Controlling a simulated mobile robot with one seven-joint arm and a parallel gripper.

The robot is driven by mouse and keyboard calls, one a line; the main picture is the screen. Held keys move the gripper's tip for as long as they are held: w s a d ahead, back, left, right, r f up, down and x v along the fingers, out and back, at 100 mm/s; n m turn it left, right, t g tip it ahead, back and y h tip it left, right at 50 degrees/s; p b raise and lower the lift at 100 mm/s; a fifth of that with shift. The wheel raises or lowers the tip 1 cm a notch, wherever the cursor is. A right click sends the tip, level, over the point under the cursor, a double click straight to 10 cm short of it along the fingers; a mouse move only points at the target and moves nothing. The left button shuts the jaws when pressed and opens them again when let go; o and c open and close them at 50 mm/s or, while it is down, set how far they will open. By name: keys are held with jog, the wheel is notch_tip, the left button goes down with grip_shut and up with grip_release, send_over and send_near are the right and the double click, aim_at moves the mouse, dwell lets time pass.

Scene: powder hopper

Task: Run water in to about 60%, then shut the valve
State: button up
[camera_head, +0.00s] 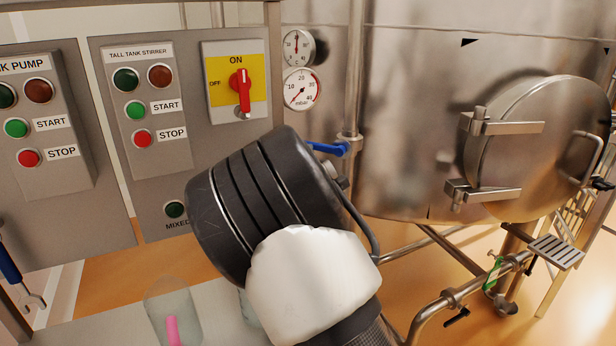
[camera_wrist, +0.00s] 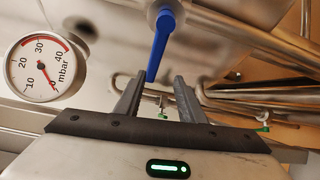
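A valve with a blue lever handle (camera_head: 328,148) sits on a pipe at the left side of the large steel tank (camera_head: 400,110). In the wrist view the blue handle (camera_wrist: 160,42) hangs down, its lower end between my fingertips in the picture. My gripper (camera_wrist: 160,78) is open, with a finger on either side of the handle's end. I cannot tell how deep the handle sits between them or whether they touch. In the head view my dark wrist hides the fingers. A round mbar gauge (camera_head: 300,90) is left of the valve. No water level is visible.
A control panel (camera_head: 218,158) with a red switch (camera_head: 240,91) turned to ON stands at left. A second dial (camera_head: 298,47) is above the mbar gauge. A green-handled valve (camera_head: 493,274) is on the lower pipework at right. The tank has a round hatch (camera_head: 545,150).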

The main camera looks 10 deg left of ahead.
jog(key=s+d, duration=0.1)
jog(key=s, duration=0.8)
jog(key=shift+s+r, duration=0.3)
jog(key=shift+r, duration=0.05)
jog(key=shift+d, duration=0.1)
dwell(0.8)
